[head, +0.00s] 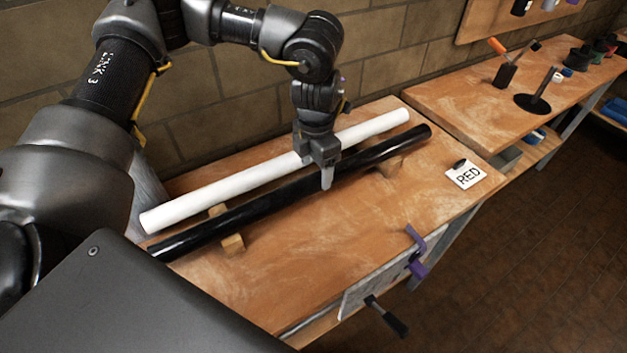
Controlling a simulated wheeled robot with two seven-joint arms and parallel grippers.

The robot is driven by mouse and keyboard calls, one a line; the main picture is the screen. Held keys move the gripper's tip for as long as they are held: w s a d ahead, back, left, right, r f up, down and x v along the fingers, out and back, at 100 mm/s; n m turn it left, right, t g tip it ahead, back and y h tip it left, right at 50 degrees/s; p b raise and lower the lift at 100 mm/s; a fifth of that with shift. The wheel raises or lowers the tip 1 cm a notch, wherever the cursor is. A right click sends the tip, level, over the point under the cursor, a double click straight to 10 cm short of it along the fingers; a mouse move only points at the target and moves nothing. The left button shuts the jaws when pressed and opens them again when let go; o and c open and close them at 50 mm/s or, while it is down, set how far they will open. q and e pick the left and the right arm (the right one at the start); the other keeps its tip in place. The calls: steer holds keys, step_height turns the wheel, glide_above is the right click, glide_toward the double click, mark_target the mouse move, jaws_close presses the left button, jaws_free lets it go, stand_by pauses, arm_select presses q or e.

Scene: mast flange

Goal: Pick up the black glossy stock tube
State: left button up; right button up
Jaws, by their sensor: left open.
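The black glossy stock tube (245,209) lies across small wooden blocks on the workbench, running from lower left to upper right. A white tube (235,187) lies beside it on the wall side, roughly parallel. My left gripper (327,176) points down over the middle of the black tube. It is open, and one finger shows in front of the tube's near side. The other finger is hidden, so I cannot tell whether the tube sits between the fingers. My right gripper is not in view.
A wooden block (232,245) supports the tubes. A purple clamp (415,250) and a vise with a dark handle (387,317) are at the front edge. A second bench (450,95) holds tools. The bench front is clear.

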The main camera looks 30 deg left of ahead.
mark_target(314, 176)
arm_select(q)
steer(key=shift+s+a+f+p, duration=0.1)
steer(key=shift+f+p, duration=0.05)
steer(key=shift+f, duration=0.8)
steer(key=shift+a+f+p, duration=0.1)
steer(key=shift+f+p, duration=0.05)
steer(key=shift+f, duration=0.75)
steer(key=c, duration=1.4)
steer(key=shift+r, duration=0.1)
steer(key=shift+c, duration=0.2)
